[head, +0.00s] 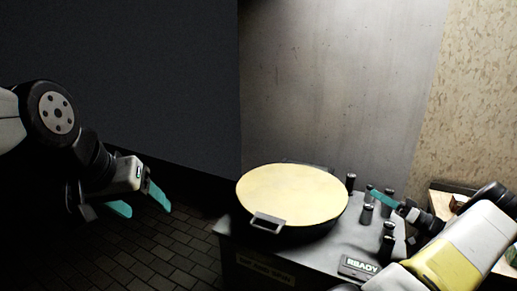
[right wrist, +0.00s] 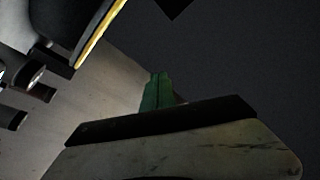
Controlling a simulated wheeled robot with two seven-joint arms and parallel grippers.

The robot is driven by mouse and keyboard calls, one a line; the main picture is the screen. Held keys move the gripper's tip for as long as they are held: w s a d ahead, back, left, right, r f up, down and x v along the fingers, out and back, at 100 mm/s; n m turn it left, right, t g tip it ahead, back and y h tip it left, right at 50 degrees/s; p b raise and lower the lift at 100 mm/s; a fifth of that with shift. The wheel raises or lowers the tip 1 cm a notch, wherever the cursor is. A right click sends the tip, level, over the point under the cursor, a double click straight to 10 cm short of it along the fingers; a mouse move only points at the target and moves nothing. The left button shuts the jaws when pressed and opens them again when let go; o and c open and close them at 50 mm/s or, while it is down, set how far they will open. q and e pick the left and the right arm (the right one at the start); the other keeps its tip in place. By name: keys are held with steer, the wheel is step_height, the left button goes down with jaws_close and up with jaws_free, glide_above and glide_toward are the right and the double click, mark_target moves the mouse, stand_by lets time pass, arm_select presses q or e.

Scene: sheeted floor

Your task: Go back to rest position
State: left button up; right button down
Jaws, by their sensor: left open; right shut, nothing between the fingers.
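My left gripper (head: 138,203) is at the left in the head view, with its two teal fingers apart and nothing between them. It hangs over the dark tiled floor, clear of the machine. My right gripper (head: 376,194) is at the right side of the machine, above its black knobs. Its teal fingers are together and hold nothing. In the right wrist view the shut fingers (right wrist: 157,92) show beyond the gripper body. The machine (head: 240,245) carries a round pale yellow disc (head: 292,194) on top, with a metal handle (head: 267,222) at its front rim.
Several black knobs (head: 367,214) stand on the machine's right side, close to my right gripper. A shelf or box (head: 452,188) is at the right. The tiled floor (head: 150,255) at left is clear.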

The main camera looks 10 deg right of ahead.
steer(key=a+r+g+h, duration=0.1)
steer(key=a+r+g, duration=0.3)
steer(key=a, duration=0.5)
steer(key=a+r+n+g+h, duration=0.1)
steer(key=a+r+g, duration=0.35)
steer(key=a, duration=0.55)
steer(key=a+r+g+h, duration=0.1)
steer(key=a+r+g, duration=0.35)
steer(key=a, duration=0.45)
steer(key=s+a+r+m+t+h, duration=0.1)
steer(key=s+a+r+h, duration=0.1)
steer(key=s, duration=0.5)
steer(key=s+a+r+m+t+h, duration=0.1)
steer(key=s+a+r+h, duration=0.2)
steer(key=s, duration=0.4)
steer(key=s+a+r+m+t+h, duration=0.1)
steer(key=s+a+r+t+h, duration=0.1)
steer(key=s+a+h, duration=0.2)
steer(key=s+a, duration=0.2)
steer(key=s, duration=0.1)
steer(key=shift+s+r+h, duration=0.15)
steer(key=shift+h, duration=0.15)
